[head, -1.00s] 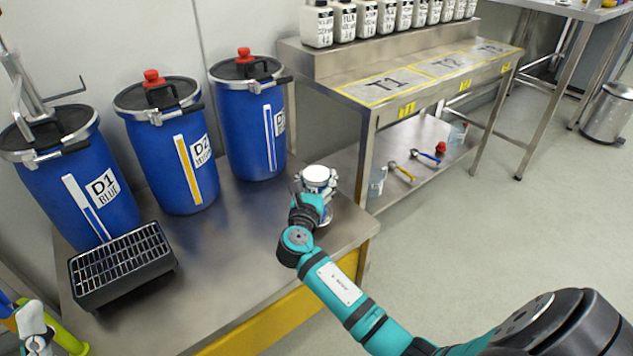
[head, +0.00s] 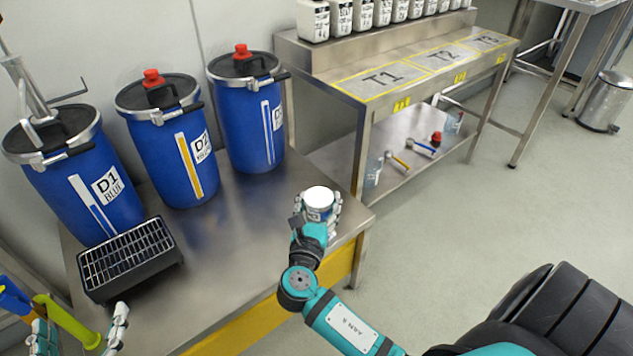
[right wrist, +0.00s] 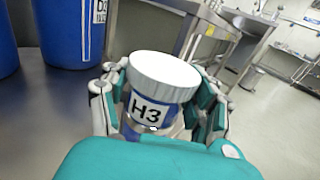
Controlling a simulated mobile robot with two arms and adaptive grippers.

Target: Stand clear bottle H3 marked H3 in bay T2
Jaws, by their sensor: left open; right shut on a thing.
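Bottle H3 (head: 319,201) has a white lid and blue contents. Its H3 label faces the camera in the right wrist view (right wrist: 150,112). My right gripper (head: 318,212) is shut around its sides; the bottle looks nearly upright and appears held above the front right corner of the steel table. Bay T2 (head: 437,58) is a yellow-outlined, empty marked area on the bench to the right, between T1 (head: 383,78) and T3 (head: 484,42). My left gripper (head: 80,330) is open at the lower left, partly cut off by the frame.
Blue drums D1 (head: 85,185), D2 (head: 165,150) and a third (head: 247,120) stand along the table's back. A black grated box (head: 125,260) sits at front left. White bottles (head: 340,18) line the bench's raised shelf. Tools (head: 400,162) lie on its lower shelf.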

